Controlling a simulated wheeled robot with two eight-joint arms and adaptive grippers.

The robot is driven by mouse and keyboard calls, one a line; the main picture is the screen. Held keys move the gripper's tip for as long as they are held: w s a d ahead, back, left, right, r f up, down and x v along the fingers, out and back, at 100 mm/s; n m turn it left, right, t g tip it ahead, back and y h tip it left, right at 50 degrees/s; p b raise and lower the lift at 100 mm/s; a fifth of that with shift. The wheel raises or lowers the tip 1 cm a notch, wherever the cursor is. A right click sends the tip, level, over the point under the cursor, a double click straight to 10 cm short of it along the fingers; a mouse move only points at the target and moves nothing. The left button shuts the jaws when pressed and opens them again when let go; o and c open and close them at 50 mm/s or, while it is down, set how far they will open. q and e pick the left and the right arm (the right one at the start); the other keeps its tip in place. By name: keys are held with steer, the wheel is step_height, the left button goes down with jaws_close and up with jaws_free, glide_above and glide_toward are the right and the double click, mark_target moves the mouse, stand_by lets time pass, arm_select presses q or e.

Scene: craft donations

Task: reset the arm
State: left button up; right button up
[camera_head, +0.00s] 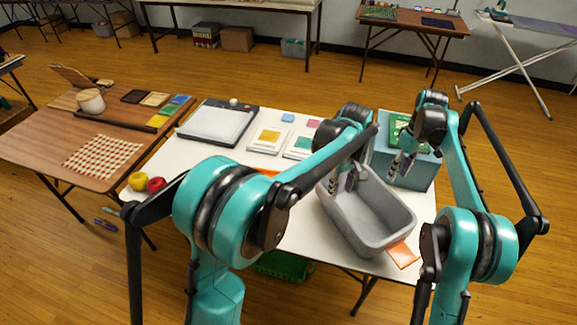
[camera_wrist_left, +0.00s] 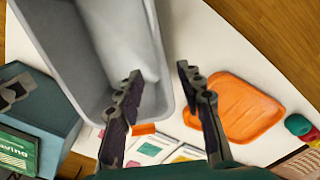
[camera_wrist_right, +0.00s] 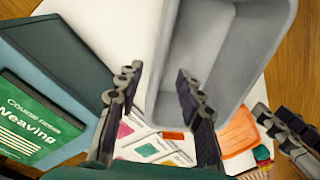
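My left gripper (camera_head: 347,181) is open and empty over the grey bin (camera_head: 396,212). In the left wrist view its fingers (camera_wrist_left: 158,80) stand apart at the bin's rim. My right gripper (camera_head: 402,165) is open and empty between the bin and the teal box (camera_head: 412,177). In the right wrist view its fingers (camera_wrist_right: 158,80) are spread, with the bin and teal box beyond. The bin looks empty where its floor shows. The arms hide parts of the table.
A green "Weaving" book (camera_wrist_right: 40,120) lies on the teal box. An orange tray (camera_wrist_left: 245,108) lies beside the bin. An orange piece (camera_head: 403,254) is at the table's front edge. Framed cards (camera_head: 268,140) and a black-edged board (camera_head: 217,123) are further back.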

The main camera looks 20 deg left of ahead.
stand_by(0.4)
